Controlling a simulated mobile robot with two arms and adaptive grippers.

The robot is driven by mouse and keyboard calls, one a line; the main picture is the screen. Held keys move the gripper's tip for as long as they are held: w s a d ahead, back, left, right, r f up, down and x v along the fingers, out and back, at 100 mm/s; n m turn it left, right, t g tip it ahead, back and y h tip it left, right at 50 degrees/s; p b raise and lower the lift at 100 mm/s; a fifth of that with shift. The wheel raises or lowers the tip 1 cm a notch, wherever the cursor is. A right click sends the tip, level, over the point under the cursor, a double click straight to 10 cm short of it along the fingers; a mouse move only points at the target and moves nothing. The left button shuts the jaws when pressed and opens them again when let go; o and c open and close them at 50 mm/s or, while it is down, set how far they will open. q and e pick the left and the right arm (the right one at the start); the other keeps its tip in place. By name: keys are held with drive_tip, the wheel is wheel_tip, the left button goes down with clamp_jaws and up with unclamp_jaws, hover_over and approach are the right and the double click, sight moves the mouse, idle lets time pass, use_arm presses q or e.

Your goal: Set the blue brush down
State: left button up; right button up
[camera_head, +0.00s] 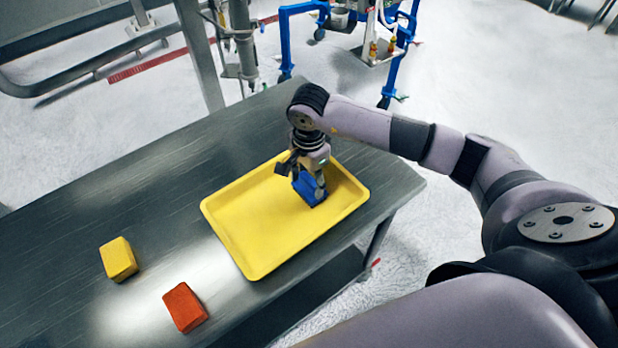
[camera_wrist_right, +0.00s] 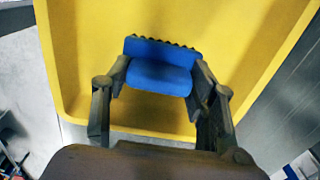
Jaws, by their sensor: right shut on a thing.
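The blue brush (camera_head: 311,190) is in my right gripper (camera_head: 308,183), over the right part of the yellow tray (camera_head: 262,231). In the right wrist view the blue brush (camera_wrist_right: 160,68) sits between the two fingers of my right gripper (camera_wrist_right: 158,85), which is shut on it. The yellow tray (camera_wrist_right: 210,22) fills the background behind it there. I cannot tell whether the brush touches the tray floor. My left gripper is not in view.
The tray lies on a grey metal table (camera_head: 165,190). A yellow block (camera_head: 119,259) and an orange-red block (camera_head: 185,307) lie left of the tray. The rest of the tray is empty. Blue-framed equipment (camera_head: 290,35) stands on the floor behind the table.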

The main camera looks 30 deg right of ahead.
sight(309, 178)
drive_tip(key=o, duration=1.1)
drive_tip(key=shift+r+p, duration=0.15)
drive_tip(key=shift+p, duration=0.15)
drive_tip(key=shift+w+r+b, duration=0.1)
drive_tip(key=shift+r+b, duration=0.2)
drive_tip(key=shift+b, duration=0.05)
drive_tip(key=shift+r+b, duration=1.65)
drive_tip(key=shift+r, duration=4)
